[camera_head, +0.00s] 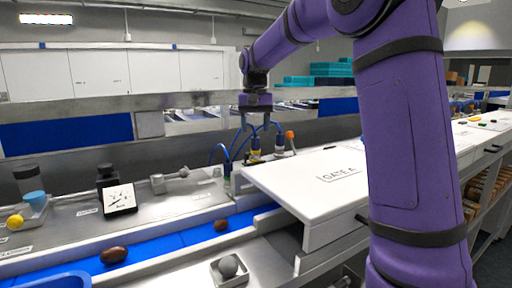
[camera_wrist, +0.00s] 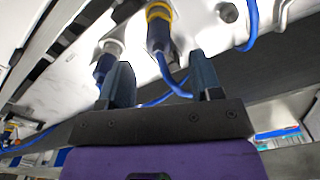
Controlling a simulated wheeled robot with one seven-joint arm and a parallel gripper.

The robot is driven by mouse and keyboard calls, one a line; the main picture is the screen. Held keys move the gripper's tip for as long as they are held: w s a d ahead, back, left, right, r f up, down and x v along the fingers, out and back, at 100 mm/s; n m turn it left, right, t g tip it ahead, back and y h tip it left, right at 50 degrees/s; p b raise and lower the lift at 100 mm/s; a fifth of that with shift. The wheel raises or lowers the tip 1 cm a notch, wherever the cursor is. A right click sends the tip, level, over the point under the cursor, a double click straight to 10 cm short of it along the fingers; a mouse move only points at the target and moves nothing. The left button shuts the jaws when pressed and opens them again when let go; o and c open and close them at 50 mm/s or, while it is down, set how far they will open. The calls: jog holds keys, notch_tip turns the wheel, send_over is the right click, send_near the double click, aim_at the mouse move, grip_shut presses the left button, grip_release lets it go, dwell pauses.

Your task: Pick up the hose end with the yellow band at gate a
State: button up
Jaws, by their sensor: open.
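The hose end with the yellow band (camera_wrist: 158,24) shows at the top of the wrist view, ahead of the space between my fingers. A blue hose bends away below it. In the head view its yellow band (camera_head: 254,153) shows beneath my gripper (camera_head: 256,122), beside the gate a board (camera_head: 330,168). My gripper is open and empty, its two dark fingers (camera_wrist: 160,62) apart. A second hose end with a pale grey band (camera_wrist: 110,48) is close to my left finger in the wrist view; I cannot tell whether they touch.
A connector with an orange top (camera_head: 290,138) stands right of the yellow band. Blue hoses (camera_head: 226,150) loop around. A blue belt (camera_head: 170,245) carries brown dates (camera_head: 113,255). A small scale-like box (camera_head: 120,199) stands on the metal counter. A grey ball (camera_head: 228,266) sits in a tray.

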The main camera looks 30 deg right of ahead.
aim_at(255, 145)
jog(key=shift+s+a+f, duration=0.1)
jog(key=shift+s+f, duration=0.05)
jog(key=shift+f, duration=1.45)
jog(key=shift+s+f, duration=0.1)
jog(key=shift+f, duration=1.5)
grip_shut()
